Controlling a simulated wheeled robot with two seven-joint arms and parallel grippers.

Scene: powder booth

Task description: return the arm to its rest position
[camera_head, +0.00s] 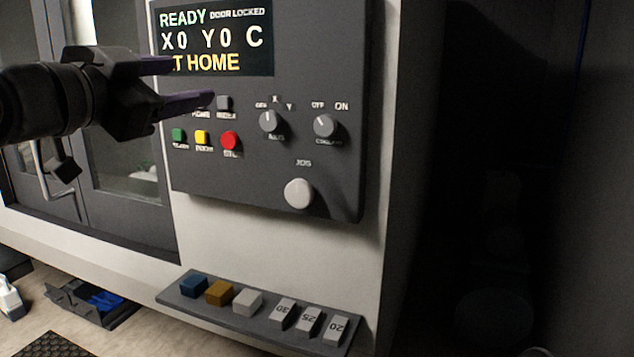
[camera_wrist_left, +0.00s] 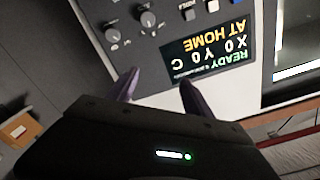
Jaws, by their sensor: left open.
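My left gripper (camera_head: 190,84) comes in from the left in the head view. It is open and empty, with two dark purple-grey fingers pointing right in front of the control panel (camera_head: 340,180). The fingers cover part of the display (camera_head: 250,45) and lie just above the button rows. The display reads READY, DOOR LOCKED, X0 Y0 C and AT HOME. In the left wrist view the same gripper (camera_wrist_left: 157,88) shows spread fingers with nothing between them, and the panel appears upside down. I cannot tell whether a fingertip touches the panel. My right gripper is not in view.
Green (camera_head: 178,135), yellow (camera_head: 202,138) and red (camera_head: 229,140) buttons, two knobs and a jog wheel (camera_head: 298,193) are on the panel. A ledge (camera_head: 345,347) below bears several coloured and numbered blocks. A dark blue-lined tray (camera_head: 75,293) lies lower left. The right side is dark.

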